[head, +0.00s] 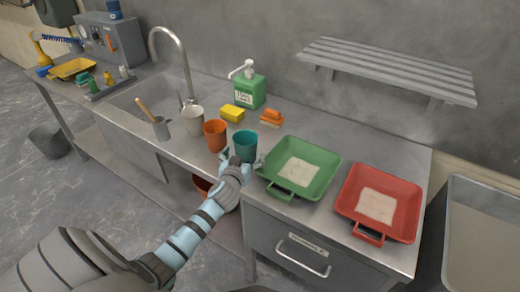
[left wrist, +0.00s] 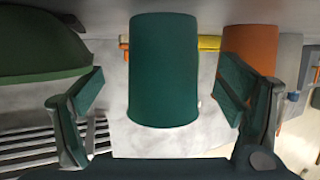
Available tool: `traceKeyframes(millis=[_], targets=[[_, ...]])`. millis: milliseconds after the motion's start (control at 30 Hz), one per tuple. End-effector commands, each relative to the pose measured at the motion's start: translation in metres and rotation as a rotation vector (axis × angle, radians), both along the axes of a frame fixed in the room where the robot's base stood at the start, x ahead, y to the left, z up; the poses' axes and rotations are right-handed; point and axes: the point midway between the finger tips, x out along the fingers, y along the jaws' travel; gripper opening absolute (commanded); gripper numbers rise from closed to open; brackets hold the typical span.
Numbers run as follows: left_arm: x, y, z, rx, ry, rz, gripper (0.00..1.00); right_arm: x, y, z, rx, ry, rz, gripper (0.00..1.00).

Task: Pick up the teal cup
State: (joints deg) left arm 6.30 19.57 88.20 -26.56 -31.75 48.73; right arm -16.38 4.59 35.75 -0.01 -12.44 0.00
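The teal cup (head: 244,144) stands upright on the steel counter, between the orange cup (head: 215,134) and the green tub (head: 301,168). My left gripper (head: 240,161) is at the cup's near side, low by the counter's front edge. In the left wrist view the picture is upside down, and the teal cup (left wrist: 164,70) fills the middle. The left fingers (left wrist: 162,88) are spread, one on each side of the cup, with visible gaps. They do not appear to touch it. My right gripper is in neither view.
The orange cup also shows close to one finger in the left wrist view (left wrist: 250,52). A white cup (head: 194,121), green soap bottle (head: 248,90), yellow sponge (head: 232,113) and stacked sponges (head: 271,117) stand nearby. A red tub (head: 402,205) is at right. A wall rack (head: 390,68) hangs above.

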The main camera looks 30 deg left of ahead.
Motion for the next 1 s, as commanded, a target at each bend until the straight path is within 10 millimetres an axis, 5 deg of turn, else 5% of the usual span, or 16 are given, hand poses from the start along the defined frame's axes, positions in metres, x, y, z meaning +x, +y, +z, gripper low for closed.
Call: traceKeyframes(millis=[167,300,667,1000], targets=[[-0.001,0.017,-0.009,0.001,0.001,0.017,0.87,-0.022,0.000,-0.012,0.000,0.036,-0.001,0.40],[0.006,0.009,-0.007,-0.001,0.001,0.002,0.85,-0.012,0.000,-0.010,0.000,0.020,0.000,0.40],[0.010,0.003,-0.006,0.000,0.000,-0.008,0.31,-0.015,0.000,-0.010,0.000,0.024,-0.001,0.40],[0.008,0.005,-0.004,0.000,0.001,-0.005,0.30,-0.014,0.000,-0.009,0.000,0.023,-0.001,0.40]])
